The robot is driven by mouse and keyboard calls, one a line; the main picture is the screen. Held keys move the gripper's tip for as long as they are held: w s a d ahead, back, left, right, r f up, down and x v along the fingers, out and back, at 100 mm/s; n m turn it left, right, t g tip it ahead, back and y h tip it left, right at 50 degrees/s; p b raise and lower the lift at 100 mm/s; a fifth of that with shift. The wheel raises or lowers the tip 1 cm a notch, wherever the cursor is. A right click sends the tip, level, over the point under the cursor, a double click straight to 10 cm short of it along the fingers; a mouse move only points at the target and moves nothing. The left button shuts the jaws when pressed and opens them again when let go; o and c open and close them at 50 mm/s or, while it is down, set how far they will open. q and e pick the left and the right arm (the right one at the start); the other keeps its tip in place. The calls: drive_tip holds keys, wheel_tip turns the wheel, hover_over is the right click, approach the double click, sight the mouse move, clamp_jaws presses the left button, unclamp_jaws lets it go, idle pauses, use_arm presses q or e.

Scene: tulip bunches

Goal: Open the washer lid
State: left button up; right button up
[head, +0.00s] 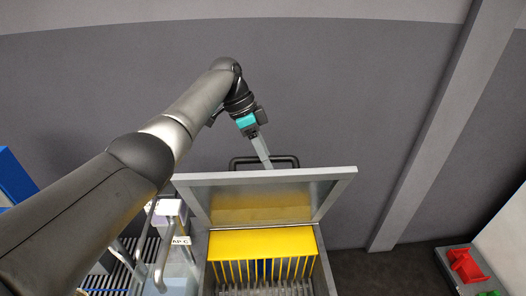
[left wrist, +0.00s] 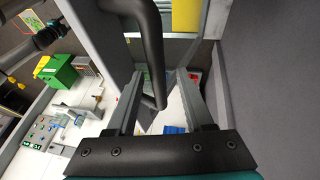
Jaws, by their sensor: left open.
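The grey metal washer lid (head: 330,184) stands raised and tilted over the washer in the head view, with its underside showing. Its black bar handle (head: 285,158) rises behind the top edge. The handle also shows close up in the left wrist view (left wrist: 152,40). My left gripper (head: 267,163) reaches down to the handle from above. In the left wrist view the gripper (left wrist: 158,78) has its fingers apart, with the handle bar between them. I cannot tell whether the bar touches a finger. The lid's top edge partly hides the fingertips in the head view. My right gripper is not in view.
Under the lid is a yellow slotted part (head: 262,243) in the washer opening. Bent metal rails (head: 162,245) and a white labelled box stand left of the washer. A tray with a red part (head: 466,265) is at far right. A grey wall is behind.

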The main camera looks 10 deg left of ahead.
use_arm(q)
drive_tip(key=s+b+v, duration=0.1)
drive_tip(key=v, duration=1.4)
drive_tip(key=shift+w, duration=0.45)
drive_tip(key=shift+r, duration=0.1)
